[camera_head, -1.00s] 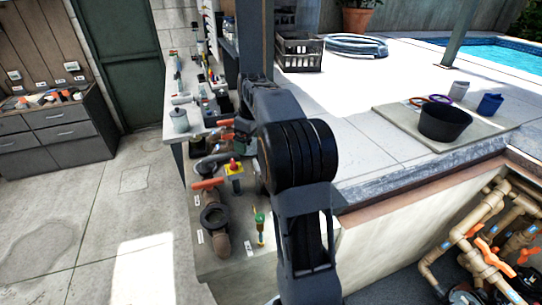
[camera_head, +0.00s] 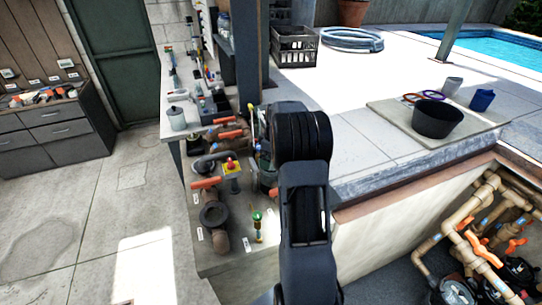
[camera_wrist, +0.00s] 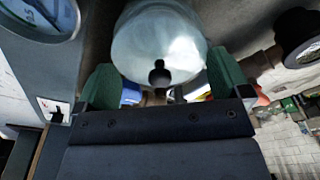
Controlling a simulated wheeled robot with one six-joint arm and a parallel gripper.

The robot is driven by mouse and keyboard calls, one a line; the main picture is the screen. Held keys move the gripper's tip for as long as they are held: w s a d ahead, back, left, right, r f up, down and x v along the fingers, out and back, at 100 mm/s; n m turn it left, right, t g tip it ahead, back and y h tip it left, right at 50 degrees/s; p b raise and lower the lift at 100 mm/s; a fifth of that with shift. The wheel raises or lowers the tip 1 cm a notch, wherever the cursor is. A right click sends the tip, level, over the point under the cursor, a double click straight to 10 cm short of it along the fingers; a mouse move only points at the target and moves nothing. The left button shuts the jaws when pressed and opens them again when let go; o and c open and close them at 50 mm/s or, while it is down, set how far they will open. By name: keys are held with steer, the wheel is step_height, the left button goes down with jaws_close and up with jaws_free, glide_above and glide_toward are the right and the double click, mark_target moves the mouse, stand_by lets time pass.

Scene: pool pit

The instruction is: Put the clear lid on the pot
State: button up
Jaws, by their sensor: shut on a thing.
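In the wrist view, my gripper (camera_wrist: 165,92) has its two green fingers on either side of a clear, rounded, bowl-like lid (camera_wrist: 158,38) with a small dark knob. The fingers are shut on the lid. In the head view my arm hides the gripper and the lid. A round, pale-rimmed opening at the lower right of the head view, in the pit, may be the pot (camera_head: 455,288); its inside is hard to read.
A bench (camera_head: 222,262) with valves and fittings stands left of my arm. Tan pipes (camera_head: 480,225) with orange handles fill the pit at right. A black bucket (camera_head: 437,120) stands on the slab above the pit. The floor at left is clear.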

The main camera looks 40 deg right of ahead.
steer(key=shift+f, duration=0.3)
steer(key=shift+f+b, duration=0.4)
steer(key=shift+b, duration=0.05)
steer(key=o, duration=0.6)
steer(key=shift+r, duration=0.1)
steer(key=shift+c, duration=0.2)
steer(key=shift+r+p, duration=0.65)
steer(key=shift+r, duration=0.05)
steer(key=shift+r+b, duration=0.35)
steer(key=shift+b, duration=0.05)
step_height(320, 180, up, 10)
steer(key=s+b, duration=0.1)
steer(key=s+a+r+m+t+h, duration=0.1)
steer(key=s+a+r, duration=0.15)
steer(key=a, duration=0.45)
steer(key=s+a+r+m, duration=0.1)
steer(key=s+a+r, duration=0.1)
steer(key=s+a, duration=0.3)
steer(key=s+a+f+m+t, duration=0.2)
steer(key=s+a+f+m, duration=0.2)
steer(key=s+a, duration=0.8)
steer(key=shift+s+a+f+t, duration=0.3)
steer(key=shift+s+a+f, duration=0.1)
steer(key=shift+f, duration=0.2)
